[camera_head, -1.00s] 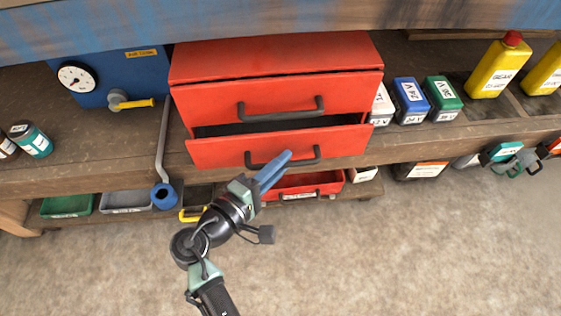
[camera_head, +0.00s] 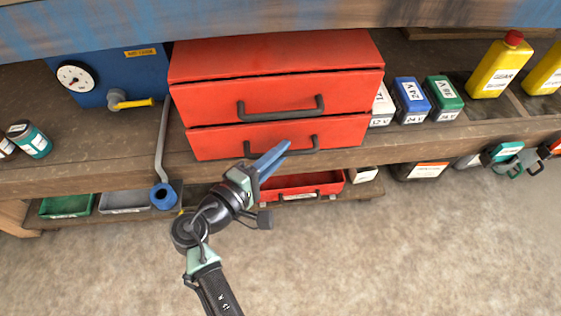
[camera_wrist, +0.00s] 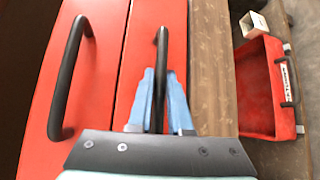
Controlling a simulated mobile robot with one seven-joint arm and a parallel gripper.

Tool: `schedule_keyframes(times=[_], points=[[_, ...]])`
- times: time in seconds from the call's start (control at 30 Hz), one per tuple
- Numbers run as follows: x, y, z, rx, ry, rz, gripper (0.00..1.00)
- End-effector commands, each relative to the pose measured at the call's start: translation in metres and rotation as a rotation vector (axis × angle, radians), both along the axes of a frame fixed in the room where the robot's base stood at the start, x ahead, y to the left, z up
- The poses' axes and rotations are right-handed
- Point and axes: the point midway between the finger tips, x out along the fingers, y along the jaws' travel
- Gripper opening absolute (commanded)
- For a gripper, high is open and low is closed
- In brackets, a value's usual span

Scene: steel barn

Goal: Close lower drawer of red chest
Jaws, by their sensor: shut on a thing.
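The red chest (camera_head: 275,59) stands on the wooden bench with two drawers facing me. Its lower drawer (camera_head: 215,143) now sits about level with the upper drawer (camera_head: 208,101), with only a thin dark line between them. My gripper (camera_head: 272,158) is at the lower drawer's dark handle (camera_head: 305,147). In the wrist view, the blue fingers (camera_wrist: 160,100) are on either side of the handle bar (camera_wrist: 161,60), shut on it. The upper drawer's handle (camera_wrist: 70,75) is free, to the left in the wrist view.
A red bin (camera_head: 300,185) sits on the shelf below the chest. Blue (camera_head: 411,100) and green (camera_head: 443,98) batteries stand right of the chest. A blue box with a gauge (camera_head: 110,78) and a grey lever (camera_head: 163,150) are at left. The front floor is clear.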

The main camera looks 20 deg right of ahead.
Motion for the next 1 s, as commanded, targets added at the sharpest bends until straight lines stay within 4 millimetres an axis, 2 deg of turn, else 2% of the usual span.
schedule_keyframes(times=[0.13, 0.43, 0.47, 0.6, 1.0], points=[[0.0143, -0.0032, -0.0007, 0.001, 0.000, 0.003, 0.00], [0.0169, -0.0037, 0.0006, 0.002, -0.002, 0.007, 0.00], [0.0170, -0.0037, 0.0007, 0.002, -0.002, 0.007, 0.21], [0.0164, -0.0039, 0.0006, 0.002, -0.002, 0.006, 0.46], [0.0139, -0.0010, 0.0017, 0.001, 0.000, 0.004, 0.47]])
